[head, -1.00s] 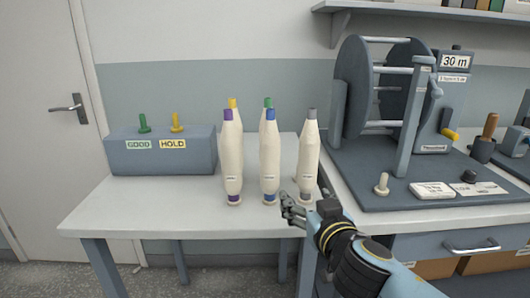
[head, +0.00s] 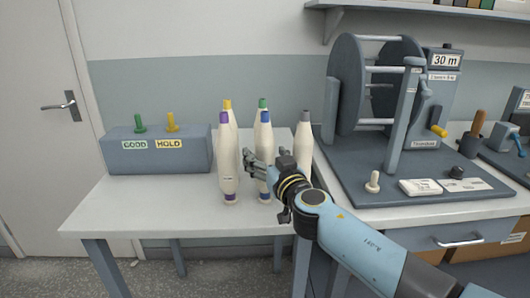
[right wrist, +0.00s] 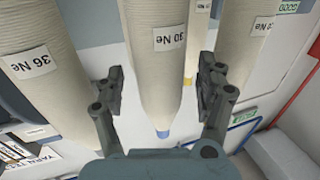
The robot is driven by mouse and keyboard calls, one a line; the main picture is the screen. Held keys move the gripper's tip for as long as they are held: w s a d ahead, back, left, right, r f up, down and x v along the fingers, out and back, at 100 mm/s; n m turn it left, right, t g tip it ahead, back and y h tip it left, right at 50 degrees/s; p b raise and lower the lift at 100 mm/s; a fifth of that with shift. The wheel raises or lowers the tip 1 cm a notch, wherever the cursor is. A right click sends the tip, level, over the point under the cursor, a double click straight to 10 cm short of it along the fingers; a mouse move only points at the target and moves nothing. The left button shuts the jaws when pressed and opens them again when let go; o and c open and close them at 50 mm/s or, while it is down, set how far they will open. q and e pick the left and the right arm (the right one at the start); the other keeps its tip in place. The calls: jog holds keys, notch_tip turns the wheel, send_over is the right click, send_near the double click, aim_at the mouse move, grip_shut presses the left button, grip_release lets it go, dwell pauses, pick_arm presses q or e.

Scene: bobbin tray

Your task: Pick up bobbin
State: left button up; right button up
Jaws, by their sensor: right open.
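Several cream bobbins with coloured ends stand upright on the pale table. The blue-ended bobbin (head: 265,135) is partly hidden by my right gripper (head: 257,168). In the right wrist view this bobbin (right wrist: 158,55), labelled 30 Ne with a blue tip, lies between the fingers of my right gripper (right wrist: 163,85). The fingers are open, with a visible gap on each side. The purple-ended bobbin (head: 228,165) is to its left, the grey-ended one (head: 304,135) to its right. A green-ended (head: 263,104) and a yellow-ended bobbin (head: 228,105) stand behind. My left gripper is not in view.
A grey box (head: 160,158) with GOOD and HOLD labels stands at the table's left. A reel machine (head: 375,90) on a grey base is at the right. The table (head: 150,215) is bare at its front left. Neighbouring bobbins stand close on both sides.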

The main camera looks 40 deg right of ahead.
jog(key=shift+w+d+f, duration=0.1)
jog(key=shift+w+d, duration=0.05)
jog(key=shift+w, duration=0.5)
jog(key=shift+s, duration=0.1)
jog(key=c, duration=1.4)
jog(key=shift+c, duration=0.2)
